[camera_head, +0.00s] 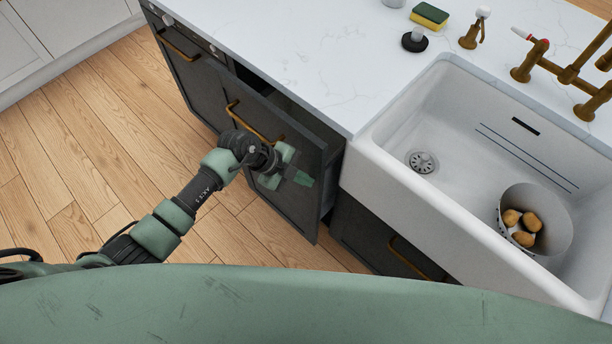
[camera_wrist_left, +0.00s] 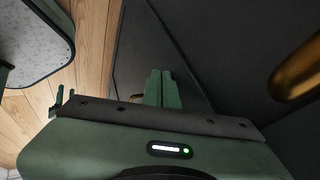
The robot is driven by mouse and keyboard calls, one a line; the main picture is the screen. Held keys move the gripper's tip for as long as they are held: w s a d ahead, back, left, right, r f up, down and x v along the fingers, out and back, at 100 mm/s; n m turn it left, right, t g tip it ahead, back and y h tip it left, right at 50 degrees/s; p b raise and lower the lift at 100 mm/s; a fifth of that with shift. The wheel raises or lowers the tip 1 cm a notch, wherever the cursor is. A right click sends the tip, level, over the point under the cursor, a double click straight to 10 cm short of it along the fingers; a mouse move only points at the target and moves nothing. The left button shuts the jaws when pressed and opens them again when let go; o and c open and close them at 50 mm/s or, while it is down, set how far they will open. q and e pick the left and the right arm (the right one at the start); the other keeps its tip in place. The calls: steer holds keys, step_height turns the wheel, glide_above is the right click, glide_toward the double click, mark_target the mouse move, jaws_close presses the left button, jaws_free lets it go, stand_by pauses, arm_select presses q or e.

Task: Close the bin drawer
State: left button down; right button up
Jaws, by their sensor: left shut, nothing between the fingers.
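The bin drawer (camera_head: 300,210) has a dark grey front with a brass handle (camera_head: 247,122). It stands out a little from the cabinet under the white counter, with a dark gap along its top. My left gripper (camera_head: 303,179) is shut and empty, just in front of the right part of the drawer front. Whether it touches the front I cannot tell. In the left wrist view the closed green fingers (camera_wrist_left: 162,88) show beside the dark drawer front (camera_wrist_left: 235,60), and a blurred brass handle (camera_wrist_left: 298,75) is at the right edge. My right gripper is not in view.
A white sink (camera_head: 425,195) to the right holds a colander (camera_head: 562,215) with several potatoes. A sponge (camera_head: 429,15), a brush (camera_head: 414,40) and brass taps (camera_head: 570,73) are on the counter (camera_head: 320,60). The wooden floor (camera_head: 100,130) left of the drawer is clear.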

arm_select(q)
steer(key=shift+w+d, duration=0.15)
steer(key=shift+d, duration=0.05)
steer(key=w+d+b, duration=0.3)
steer(key=w+d, duration=0.2)
steer(key=w, duration=0.2)
steer(key=shift+w+d+r, duration=0.2)
steer(key=shift+d, duration=0.15)
steer(key=shift+a, duration=0.1)
